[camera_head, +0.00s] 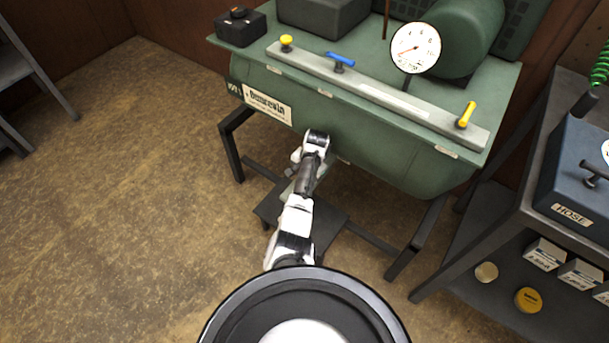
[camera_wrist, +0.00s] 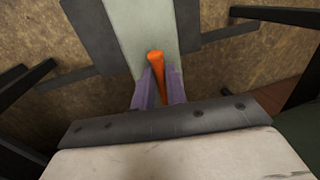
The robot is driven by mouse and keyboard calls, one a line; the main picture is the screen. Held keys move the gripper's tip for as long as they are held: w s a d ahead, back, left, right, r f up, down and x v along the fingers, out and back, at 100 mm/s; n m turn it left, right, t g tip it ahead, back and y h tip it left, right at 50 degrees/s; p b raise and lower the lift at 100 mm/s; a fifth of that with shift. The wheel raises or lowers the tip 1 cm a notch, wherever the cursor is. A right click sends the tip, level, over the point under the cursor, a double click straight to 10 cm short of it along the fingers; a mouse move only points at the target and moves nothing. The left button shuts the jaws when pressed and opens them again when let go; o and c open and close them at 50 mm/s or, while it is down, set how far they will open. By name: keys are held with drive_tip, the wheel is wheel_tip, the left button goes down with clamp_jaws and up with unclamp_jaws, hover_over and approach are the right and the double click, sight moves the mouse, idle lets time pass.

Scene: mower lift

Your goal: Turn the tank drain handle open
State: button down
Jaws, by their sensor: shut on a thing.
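An orange handle (camera_wrist: 156,64), which looks like the tank drain handle, shows in the wrist view between the two purple fingers of my gripper (camera_wrist: 160,84). The fingers are shut on it, one on each side, and its rounded end sticks out past them. The handle's other end is hidden. The green tank (camera_head: 395,150) stands on a dark frame in the head view. My arm reaches to the tank's lower front edge there; my gripper and the handle are hidden in that view.
A dark low platform (camera_head: 325,228) is under the tank, with a pale green strip (camera_wrist: 142,22) seen across it in the wrist view. Dark frame legs (camera_head: 232,150) stand on both sides. A cart with a blue hose box (camera_head: 580,170) is at the right.

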drive_tip(key=c, duration=1.4)
unclamp_jaws()
drive_tip(key=shift+c, duration=0.2)
wheel_tip(320, 180, up, 12)
drive_tip(key=s+d, duration=0.1)
drive_tip(key=d, duration=0.1)
drive_tip(key=shift+s+p, duration=0.2)
drive_tip(key=shift+p, duration=0.2)
drive_tip(key=shift+s+f, duration=0.1)
drive_tip(key=shift+f, duration=0.05)
